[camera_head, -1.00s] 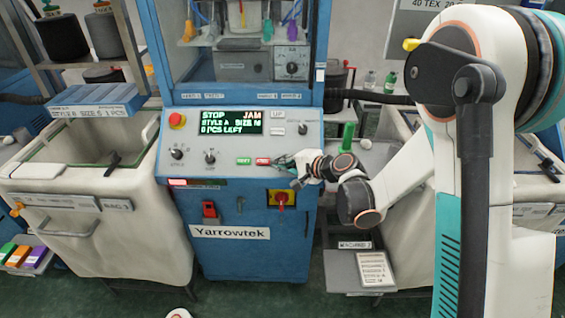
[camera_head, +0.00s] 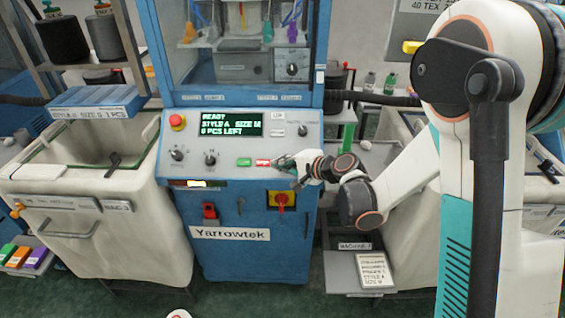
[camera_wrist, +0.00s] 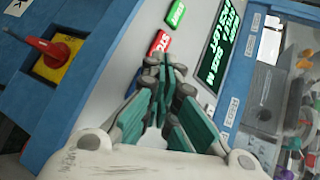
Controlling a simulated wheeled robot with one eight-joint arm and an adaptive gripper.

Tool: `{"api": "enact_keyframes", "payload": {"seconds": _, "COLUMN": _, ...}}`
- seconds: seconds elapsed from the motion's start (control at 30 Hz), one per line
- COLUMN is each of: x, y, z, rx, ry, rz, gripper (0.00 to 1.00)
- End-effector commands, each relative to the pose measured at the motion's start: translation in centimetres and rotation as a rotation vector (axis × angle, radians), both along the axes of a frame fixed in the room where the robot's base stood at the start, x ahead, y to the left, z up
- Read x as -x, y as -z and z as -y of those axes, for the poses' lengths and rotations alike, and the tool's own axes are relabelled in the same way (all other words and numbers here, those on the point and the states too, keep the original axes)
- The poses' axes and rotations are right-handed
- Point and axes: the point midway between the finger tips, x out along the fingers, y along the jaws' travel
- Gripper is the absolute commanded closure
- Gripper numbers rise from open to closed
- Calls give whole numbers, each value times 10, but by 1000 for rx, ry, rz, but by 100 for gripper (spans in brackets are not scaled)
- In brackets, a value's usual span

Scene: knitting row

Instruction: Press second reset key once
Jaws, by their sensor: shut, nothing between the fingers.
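The blue knitting machine's sloped panel (camera_head: 225,134) carries a green key (camera_head: 244,162) and a red key (camera_head: 263,162) side by side below its display (camera_head: 231,124). The display reads READY, STYLE A, SIZE M and a pieces-left line. In the wrist view the red key (camera_wrist: 160,43) and green key (camera_wrist: 176,13) lie just past the fingertips. A blue patch (camera_wrist: 134,82), perhaps another key, is partly hidden by the fingers. My gripper (camera_head: 281,162) is shut and empty, close to the panel just right of the red key. Contact with a key cannot be told.
A red emergency button (camera_head: 177,121) and dark knobs sit at the panel's left. A red switch on a yellow plate (camera_head: 281,199) is below my gripper. A green cylinder (camera_head: 348,136) stands right of the panel. A white bin (camera_head: 70,178) stands at left.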

Motion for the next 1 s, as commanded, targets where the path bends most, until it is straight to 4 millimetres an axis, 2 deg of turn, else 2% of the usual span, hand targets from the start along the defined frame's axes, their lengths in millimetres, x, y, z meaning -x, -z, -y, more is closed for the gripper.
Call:
{"api": "enact_keyframes", "payload": {"seconds": 0.37, "x": 2, "y": -3, "z": 0, "rx": 0, "ry": 0, "rz": 0, "gripper": 100}}
{"api": "enact_keyframes", "payload": {"seconds": 0.83, "x": 26, "y": -35, "z": -1, "rx": 0, "ry": 0, "rz": 0, "gripper": 100}}
{"api": "enact_keyframes", "payload": {"seconds": 1.0, "x": 31, "y": -40, "z": -1, "rx": 0, "ry": 0, "rz": 0, "gripper": 100}}
